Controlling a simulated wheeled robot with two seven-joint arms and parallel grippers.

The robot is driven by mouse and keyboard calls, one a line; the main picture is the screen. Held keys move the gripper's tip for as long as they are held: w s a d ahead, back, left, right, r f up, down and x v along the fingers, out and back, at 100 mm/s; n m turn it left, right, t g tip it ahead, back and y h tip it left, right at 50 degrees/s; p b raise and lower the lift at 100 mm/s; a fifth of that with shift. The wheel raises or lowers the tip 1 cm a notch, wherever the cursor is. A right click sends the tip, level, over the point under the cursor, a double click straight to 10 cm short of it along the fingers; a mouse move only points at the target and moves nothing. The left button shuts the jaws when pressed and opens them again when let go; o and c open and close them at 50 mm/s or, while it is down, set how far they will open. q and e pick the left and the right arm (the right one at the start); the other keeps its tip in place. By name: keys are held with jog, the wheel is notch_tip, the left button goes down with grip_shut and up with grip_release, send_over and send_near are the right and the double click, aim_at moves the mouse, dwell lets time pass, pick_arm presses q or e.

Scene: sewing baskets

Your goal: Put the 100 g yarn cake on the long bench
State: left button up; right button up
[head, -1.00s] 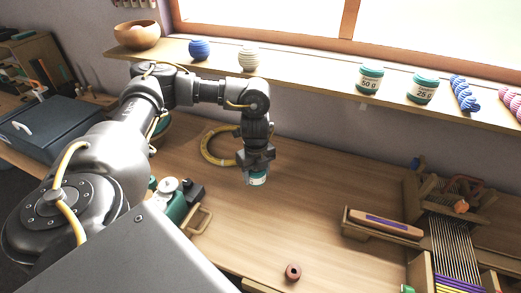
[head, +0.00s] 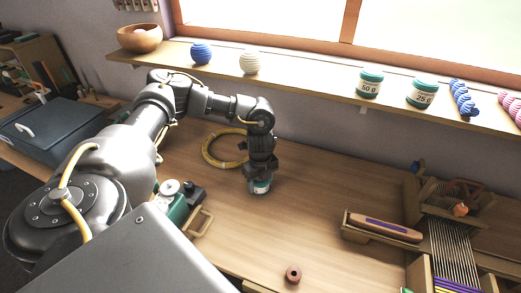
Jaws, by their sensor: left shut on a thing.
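My left gripper (head: 258,178) points down over the long wooden bench (head: 260,233), left of its middle. It is shut on a small teal and white yarn cake (head: 260,187) with a label too small to read. The cake is upright at the bench surface; I cannot tell whether it touches it. Two similar teal cakes stand on the window shelf, one labelled 50 g (head: 369,82) and one labelled 25 g (head: 422,92). My right gripper is not in view.
A yellow hoop (head: 207,150) lies behind the gripper. A green machine (head: 181,204) stands to the left. A small reddish-brown ring (head: 293,274) lies at the front edge. A loom (head: 452,245) fills the right. The bench between is clear.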

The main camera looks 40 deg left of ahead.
pick_arm(q)
jog(key=o, duration=1.1)
jog(key=shift+f, duration=0.15)
jog(key=shift+c, duration=0.2)
notch_tip(320, 180, up, 11)
jog(key=shift+r, duration=0.7)
